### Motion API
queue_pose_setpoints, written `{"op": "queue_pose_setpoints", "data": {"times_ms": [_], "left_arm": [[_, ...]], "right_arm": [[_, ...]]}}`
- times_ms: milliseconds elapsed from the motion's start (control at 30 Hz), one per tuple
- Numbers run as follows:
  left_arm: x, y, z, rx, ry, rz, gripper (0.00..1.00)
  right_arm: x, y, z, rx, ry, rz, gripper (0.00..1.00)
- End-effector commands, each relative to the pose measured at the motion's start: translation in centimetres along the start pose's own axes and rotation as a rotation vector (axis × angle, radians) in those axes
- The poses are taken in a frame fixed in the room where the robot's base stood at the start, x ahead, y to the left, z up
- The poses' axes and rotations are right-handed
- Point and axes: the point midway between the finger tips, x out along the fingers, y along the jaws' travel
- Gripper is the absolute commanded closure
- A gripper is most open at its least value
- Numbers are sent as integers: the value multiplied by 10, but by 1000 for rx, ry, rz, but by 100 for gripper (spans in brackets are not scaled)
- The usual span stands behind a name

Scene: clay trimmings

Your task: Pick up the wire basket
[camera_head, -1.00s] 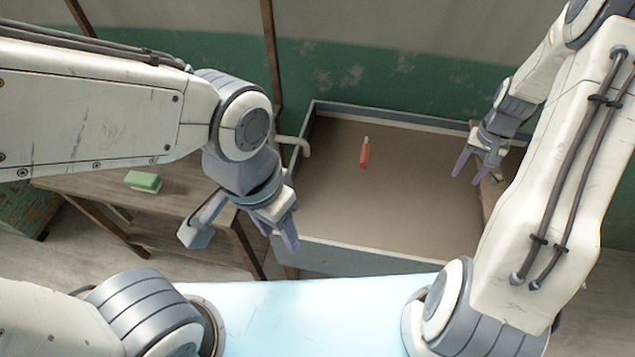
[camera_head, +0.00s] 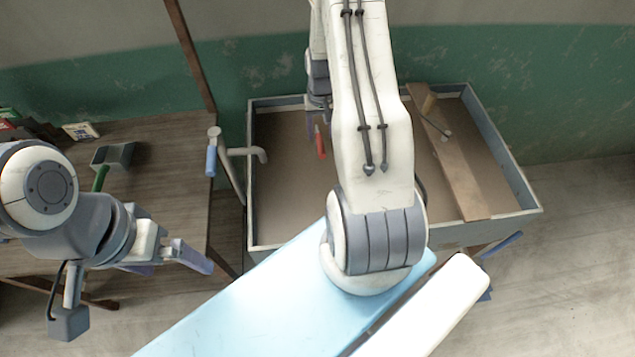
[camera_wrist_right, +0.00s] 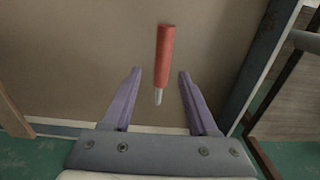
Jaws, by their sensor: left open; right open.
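I see no wire basket in either view. My left gripper (camera_head: 178,264) is open and empty in the head view, at the lower left, above the front of the wooden table. My right gripper (camera_head: 316,120) is over the trough in the head view, partly hidden by my own arm. In the right wrist view, its two purple fingers (camera_wrist_right: 160,76) stand apart with nothing held. A red-handled tool (camera_wrist_right: 166,50) with a pale tip lies on the trough floor beyond and between them. It also shows in the head view (camera_head: 320,145).
The shallow trough (camera_head: 249,200) has a grey rim; a plank (camera_head: 455,170) crosses its right side with small items on it. A bent pipe (camera_head: 245,152) stands at its left. The wooden table (camera_head: 165,150) holds a grey box (camera_head: 120,153), a green-handled item (camera_head: 101,178) and a card (camera_head: 80,131).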

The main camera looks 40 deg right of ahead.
Motion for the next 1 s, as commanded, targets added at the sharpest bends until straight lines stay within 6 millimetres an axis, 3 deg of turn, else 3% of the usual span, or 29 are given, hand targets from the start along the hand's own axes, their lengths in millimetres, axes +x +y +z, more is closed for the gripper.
{"op": "queue_pose_setpoints", "data": {"times_ms": [233, 400, 700, 867, 1000], "left_arm": [[-22, 2, -1, 3, 0, 0, 0], [-26, 2, -1, 5, 0, 0, 0], [-26, 2, -1, 5, 0, 0, 0], [-26, 2, -1, 4, 0, 0, 0], [-26, 2, -1, 4, 0, 0, 0]], "right_arm": [[25, -4, 2, -2, -4, 0, 41], [45, -5, 1, -4, -2, 0, 41], [50, -5, 0, -4, 1, 0, 41], [50, -5, 0, -4, 1, 0, 100], [50, -5, 0, -3, 1, 0, 100]]}}
